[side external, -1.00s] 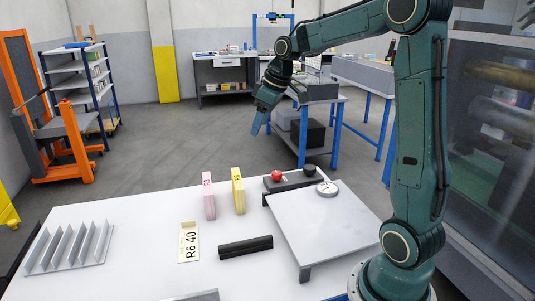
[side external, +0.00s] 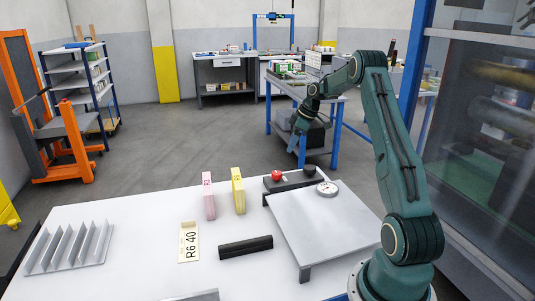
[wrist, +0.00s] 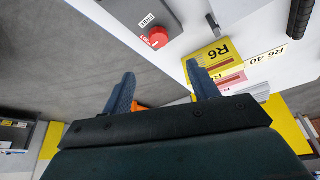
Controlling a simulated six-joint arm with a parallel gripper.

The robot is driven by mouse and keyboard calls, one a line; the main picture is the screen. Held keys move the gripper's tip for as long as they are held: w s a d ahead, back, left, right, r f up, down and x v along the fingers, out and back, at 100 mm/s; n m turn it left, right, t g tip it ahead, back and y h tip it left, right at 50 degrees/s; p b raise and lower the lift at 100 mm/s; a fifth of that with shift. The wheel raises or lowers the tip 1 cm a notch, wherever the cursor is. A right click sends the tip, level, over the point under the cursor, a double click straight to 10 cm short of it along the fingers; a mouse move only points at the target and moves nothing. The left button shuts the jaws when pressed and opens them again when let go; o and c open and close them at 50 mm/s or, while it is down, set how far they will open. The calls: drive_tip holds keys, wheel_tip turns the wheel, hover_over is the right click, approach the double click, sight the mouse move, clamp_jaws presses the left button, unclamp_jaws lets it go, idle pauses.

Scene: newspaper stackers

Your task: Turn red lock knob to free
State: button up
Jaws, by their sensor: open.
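The red lock knob (side external: 277,175) sits on the left end of a dark grey control box (side external: 294,183) at the back edge of the white table. In the wrist view the red knob (wrist: 157,37) stands beyond my fingertips, with a LOCK label partly beside it and a FREE label on the box. Its pointing direction is too small to tell. My gripper (side external: 292,148) is behind the table and above the box in the side view. In the wrist view my gripper (wrist: 161,69) is open and empty, its two blue fingers apart, not touching the knob.
A black knob (side external: 310,169) is at the box's right end, and a round gauge (side external: 327,188) lies on a grey raised plate (side external: 330,230). Pink (side external: 208,195) and yellow (side external: 238,190) blocks stand left of the box. A black bar (side external: 246,246) lies in front.

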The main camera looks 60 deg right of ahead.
sight(277, 173)
drive_tip(key=shift+d+f, duration=0.1)
drive_tip(key=shift+f, duration=0.15)
drive_tip(key=x, duration=1.3)
drive_tip(key=shift+w+f, duration=0.2)
drive_tip(key=c, duration=1)
